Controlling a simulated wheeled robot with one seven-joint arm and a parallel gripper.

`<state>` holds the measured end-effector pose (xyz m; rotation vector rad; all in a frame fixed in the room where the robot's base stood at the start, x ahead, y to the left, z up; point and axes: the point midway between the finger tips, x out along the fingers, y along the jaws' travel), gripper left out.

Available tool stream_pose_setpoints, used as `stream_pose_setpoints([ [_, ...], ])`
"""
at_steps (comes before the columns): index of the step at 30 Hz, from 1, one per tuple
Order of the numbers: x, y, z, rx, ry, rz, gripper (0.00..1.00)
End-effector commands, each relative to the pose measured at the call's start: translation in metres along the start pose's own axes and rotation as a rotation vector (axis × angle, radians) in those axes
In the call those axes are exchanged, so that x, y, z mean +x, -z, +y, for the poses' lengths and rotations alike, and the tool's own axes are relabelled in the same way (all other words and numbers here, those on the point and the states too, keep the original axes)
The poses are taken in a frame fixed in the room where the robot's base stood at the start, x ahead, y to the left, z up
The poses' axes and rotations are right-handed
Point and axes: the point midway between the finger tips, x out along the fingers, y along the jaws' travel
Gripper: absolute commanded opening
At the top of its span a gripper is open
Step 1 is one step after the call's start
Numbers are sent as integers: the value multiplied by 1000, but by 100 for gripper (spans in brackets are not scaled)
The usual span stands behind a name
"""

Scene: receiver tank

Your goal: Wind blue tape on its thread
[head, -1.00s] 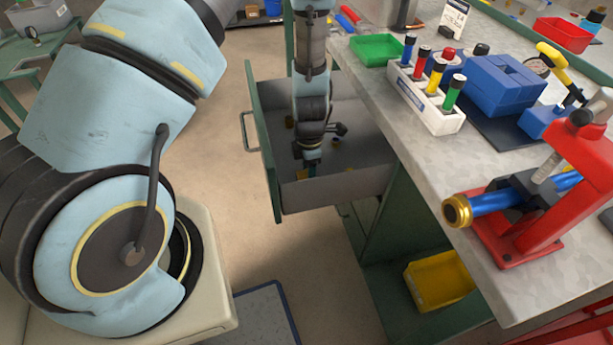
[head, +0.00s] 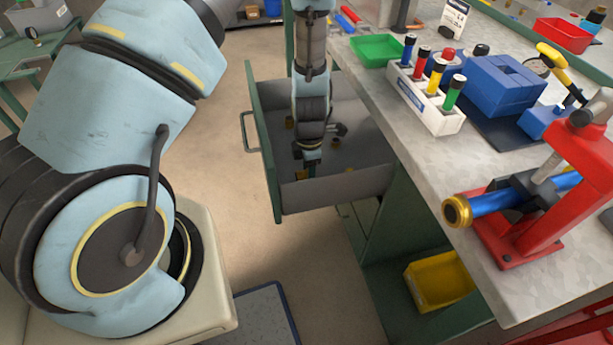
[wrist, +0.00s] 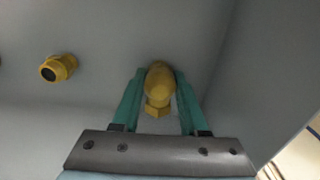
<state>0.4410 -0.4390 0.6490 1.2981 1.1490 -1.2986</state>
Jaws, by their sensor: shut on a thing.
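My gripper (head: 309,172) is down inside the open drawer (head: 335,192). In the wrist view my gripper (wrist: 157,92) has its two green fingers shut on a brass fitting (wrist: 158,84), with a rounded far end and a hex part nearer the palm. The fitting is hard to make out in the head view. I cannot make out thread on it. No roll of blue tape can be picked out. A blue stick with a black cap (head: 408,50) stands in a white rack (head: 440,120) on the bench.
Another brass fitting (wrist: 58,68) lies left in the drawer. On the bench (head: 420,165), a red vise (head: 555,215) holds a blue tube (head: 490,203) with a brass end. A green tray (head: 377,50) and blue blocks (head: 505,85) stand behind. A yellow bin (head: 437,280) sits below.

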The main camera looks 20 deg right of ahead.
Motion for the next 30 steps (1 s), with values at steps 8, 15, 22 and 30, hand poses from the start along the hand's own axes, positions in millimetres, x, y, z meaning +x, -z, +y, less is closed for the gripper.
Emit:
stream_pose_setpoints([
  [8,0,0,0,0,0,0,0],
  [15,-1,0,0,0,0,0,0],
  [22,-21,0,0,-1,-1,0,0],
  [30,-53,0,0,0,-1,0,0],
])
